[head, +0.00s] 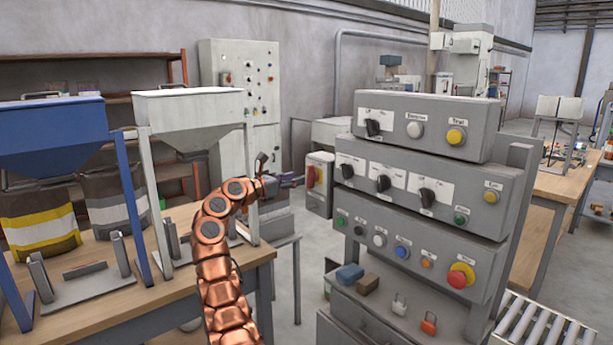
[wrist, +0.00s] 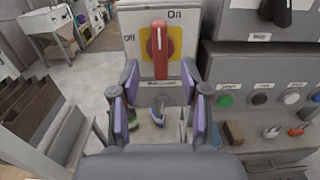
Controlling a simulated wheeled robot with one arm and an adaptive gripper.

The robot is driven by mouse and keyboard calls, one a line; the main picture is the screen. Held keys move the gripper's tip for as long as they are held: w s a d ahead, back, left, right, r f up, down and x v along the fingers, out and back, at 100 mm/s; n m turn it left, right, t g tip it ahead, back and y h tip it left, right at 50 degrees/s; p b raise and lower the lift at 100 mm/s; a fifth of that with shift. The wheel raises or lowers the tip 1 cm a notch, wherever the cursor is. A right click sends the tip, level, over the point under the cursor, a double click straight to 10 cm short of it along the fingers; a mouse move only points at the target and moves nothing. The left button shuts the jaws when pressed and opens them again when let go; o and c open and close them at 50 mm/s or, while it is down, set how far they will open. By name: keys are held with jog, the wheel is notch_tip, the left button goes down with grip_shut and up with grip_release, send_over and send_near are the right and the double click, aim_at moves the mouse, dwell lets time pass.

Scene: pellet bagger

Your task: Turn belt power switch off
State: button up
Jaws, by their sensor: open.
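The belt power switch is a red rotary handle (wrist: 160,48) on a yellow plate (wrist: 176,43), on the front of a light grey box (wrist: 133,22). "Off" is printed at its left and "On" above it. The handle stands upright, in line with "On". In the head view the box (head: 319,202) stands just right of my gripper (head: 279,175), with the red handle (head: 311,176) on its left face. In the wrist view my gripper (wrist: 160,77) is open and empty. Its fingers appear either side of the handle's lower end, with visible gaps.
A stepped grey control panel (head: 430,195) with knobs and buttons stands to the right, close beside the switch box. Padlocks (head: 429,323) and small blocks (head: 367,284) lie on its lower shelf. A wooden bench (head: 180,262) with hoppers is at left.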

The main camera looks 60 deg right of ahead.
aim_at(308, 175)
jog(key=p+x, duration=0.1)
jog(key=x, duration=0.3)
jog(key=shift+r, duration=0.15)
jog(key=shift+x, duration=0.9)
jog(key=shift+c, duration=0.3)
grip_shut()
